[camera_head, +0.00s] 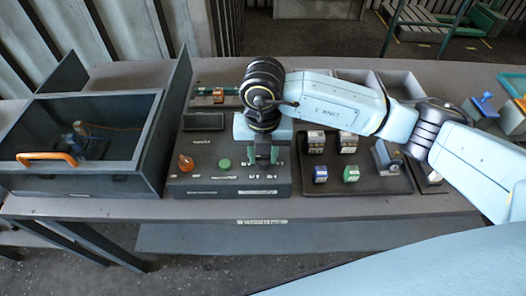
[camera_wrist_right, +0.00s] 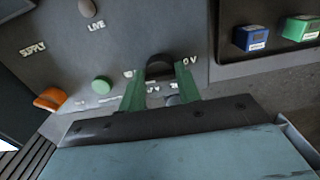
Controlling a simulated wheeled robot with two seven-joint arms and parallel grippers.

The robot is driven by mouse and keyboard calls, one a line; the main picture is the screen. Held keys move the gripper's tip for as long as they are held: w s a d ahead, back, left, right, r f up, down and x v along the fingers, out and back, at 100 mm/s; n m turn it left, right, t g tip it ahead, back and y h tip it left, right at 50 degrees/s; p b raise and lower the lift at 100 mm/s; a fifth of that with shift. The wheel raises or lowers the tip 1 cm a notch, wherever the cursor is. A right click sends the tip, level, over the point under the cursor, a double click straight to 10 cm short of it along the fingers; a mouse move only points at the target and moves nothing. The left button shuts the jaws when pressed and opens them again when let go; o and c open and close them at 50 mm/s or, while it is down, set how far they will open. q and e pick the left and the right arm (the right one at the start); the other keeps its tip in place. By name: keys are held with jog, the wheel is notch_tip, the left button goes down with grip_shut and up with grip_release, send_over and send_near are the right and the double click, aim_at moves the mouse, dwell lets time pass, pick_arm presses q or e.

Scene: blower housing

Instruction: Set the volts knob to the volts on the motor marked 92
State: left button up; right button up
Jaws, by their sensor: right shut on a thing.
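The grey control panel (camera_head: 215,178) stands mid-table. My right gripper (camera_head: 263,155) points down over its right part. In the right wrist view my green fingers (camera_wrist_right: 160,92) are shut on a dark round knob (camera_wrist_right: 160,66), with a "V" label beside it. The knob's pointer and full scale cannot be read; in the head view the gripper hides it. A blue-grey motor-like unit (camera_head: 90,145) sits in the open box at left, and another (camera_head: 388,155) lies on the dark tray. No number 92 is legible. My left gripper is out of view.
An orange knob (camera_head: 186,163) and a green button (camera_head: 224,163) are left of my gripper on the panel. The open box (camera_head: 140,165) with an orange handle (camera_head: 47,158) is at left. A blue block (camera_head: 320,174) and green block (camera_head: 351,174) sit at right.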

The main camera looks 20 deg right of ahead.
aim_at(263, 156)
jog(key=o, duration=1)
notch_tip(263, 156, up, 14)
jog(key=shift+f, duration=0.25)
dwell(0.3)
